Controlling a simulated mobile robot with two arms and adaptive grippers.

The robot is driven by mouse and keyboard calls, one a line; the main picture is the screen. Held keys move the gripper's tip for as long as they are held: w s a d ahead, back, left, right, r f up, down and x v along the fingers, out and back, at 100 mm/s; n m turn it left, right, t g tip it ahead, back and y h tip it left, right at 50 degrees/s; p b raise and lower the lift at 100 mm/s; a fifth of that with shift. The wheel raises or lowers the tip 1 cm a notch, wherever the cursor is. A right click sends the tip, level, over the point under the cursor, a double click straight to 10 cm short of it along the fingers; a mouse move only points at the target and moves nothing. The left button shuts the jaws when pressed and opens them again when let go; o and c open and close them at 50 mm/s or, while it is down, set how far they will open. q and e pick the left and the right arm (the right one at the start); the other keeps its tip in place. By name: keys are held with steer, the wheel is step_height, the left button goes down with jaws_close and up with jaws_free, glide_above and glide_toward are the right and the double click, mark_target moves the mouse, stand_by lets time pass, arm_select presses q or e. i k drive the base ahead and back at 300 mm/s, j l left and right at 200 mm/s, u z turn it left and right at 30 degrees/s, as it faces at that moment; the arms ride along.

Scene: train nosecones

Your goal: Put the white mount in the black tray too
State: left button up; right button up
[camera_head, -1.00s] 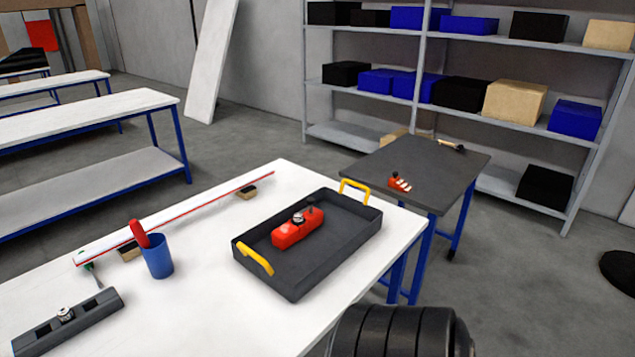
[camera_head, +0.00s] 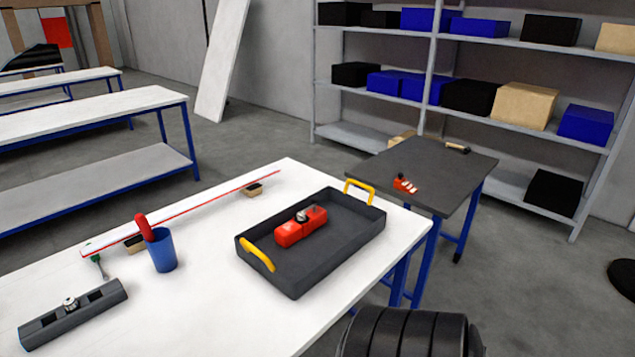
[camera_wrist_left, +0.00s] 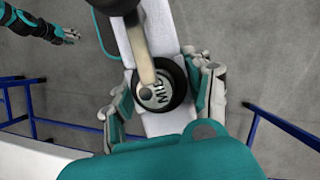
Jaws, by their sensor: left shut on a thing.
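The white mount (camera_wrist_left: 160,124) is a pale block with a black round dial marked "MIN" and a beige lever across it. It shows only in the left wrist view. My left gripper (camera_wrist_left: 165,95) is shut on it, one finger on each side, with floor below. The black tray (camera_head: 340,259) stands on the white table in the head view, with yellow handles and a red block (camera_head: 290,235) inside. Another gripper, apparently my right (camera_wrist_left: 68,37), shows at the top left of the wrist view; its opening is unclear. Neither gripper shows in the head view.
On the white table (camera_head: 225,320) are a blue cup (camera_head: 164,252) with a red-handled tool, a dark grey block (camera_head: 75,318) and a long white strip with a red edge (camera_head: 200,213). A dark side table (camera_head: 430,170) stands behind. The tray has bare floor around the red block.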

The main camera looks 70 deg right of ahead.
mark_target(328, 249)
steer(key=k+l+z, duration=0.15)
steer(key=k+z, duration=0.35)
steer(key=l+z, duration=0.35)
steer(key=l, duration=0.25)
steer(key=i+l+z, duration=0.15)
steer(key=l+z, duration=0.2)
steer(key=l, duration=0.25)
